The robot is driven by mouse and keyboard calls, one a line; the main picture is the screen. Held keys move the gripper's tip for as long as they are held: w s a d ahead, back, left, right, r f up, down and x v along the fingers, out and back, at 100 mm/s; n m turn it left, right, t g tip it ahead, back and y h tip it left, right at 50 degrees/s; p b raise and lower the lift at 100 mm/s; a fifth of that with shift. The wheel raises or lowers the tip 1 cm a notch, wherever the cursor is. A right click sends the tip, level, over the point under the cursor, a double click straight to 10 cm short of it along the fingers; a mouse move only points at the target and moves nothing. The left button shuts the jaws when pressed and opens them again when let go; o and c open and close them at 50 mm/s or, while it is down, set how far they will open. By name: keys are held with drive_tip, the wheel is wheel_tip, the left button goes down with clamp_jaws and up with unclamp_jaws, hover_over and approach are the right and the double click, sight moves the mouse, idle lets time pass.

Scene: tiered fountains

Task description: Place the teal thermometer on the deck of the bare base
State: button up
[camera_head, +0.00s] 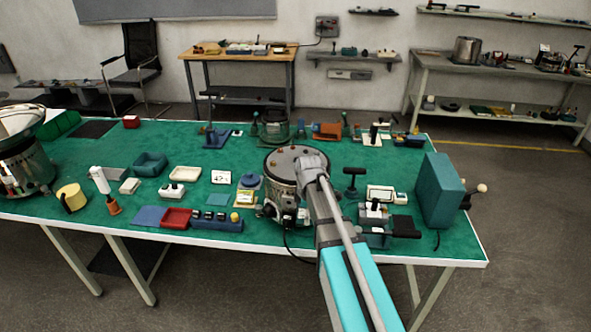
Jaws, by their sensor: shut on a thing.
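My arm reaches up from the lower right, and my gripper (309,168) is at its far end, over the right side of a round metal drum (283,160) on the green table. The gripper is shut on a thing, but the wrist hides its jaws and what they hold. I cannot make out the teal thermometer for certain. The drum has a flat grey top with small knobs on it, and it may be the bare base. A second round drum (272,127) stands behind it.
The green table (345,170) is crowded. A large teal box (438,190) stands at its right end. A red tray (176,218) and a blue block strip (216,221) lie at front left. A bowl-topped metal machine (25,165) stands far left.

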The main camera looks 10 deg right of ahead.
drive_tip(key=shift+d, duration=0.25)
drive_tip(key=shift+a+r+p, duration=0.1)
drive_tip(key=shift+r+p, duration=0.5)
drive_tip(key=shift+p, duration=0.05)
drive_tip(key=a+r+p, duration=0.3)
drive_tip(key=r+p, duration=0.8)
drive_tip(key=w+a+r+p, duration=0.1)
drive_tip(key=a+r+p, duration=0.3)
drive_tip(key=r+p, duration=0.7)
drive_tip(key=shift+a, duration=0.25)
drive_tip(key=shift+w, duration=0.1)
drive_tip(key=w+d+f+b, duration=0.1)
drive_tip(key=w+f+b, duration=0.2)
drive_tip(key=w, duration=0.1)
drive_tip(key=w+d+f+b, duration=0.2)
drive_tip(key=w+f+b, duration=0.1)
drive_tip(key=w, duration=0.1)
drive_tip(key=w+d+f+b, duration=0.2)
drive_tip(key=w+f+b, duration=0.1)
drive_tip(key=w, duration=0.1)
drive_tip(key=shift+d, duration=0.2)
drive_tip(key=shift+r, duration=0.1)
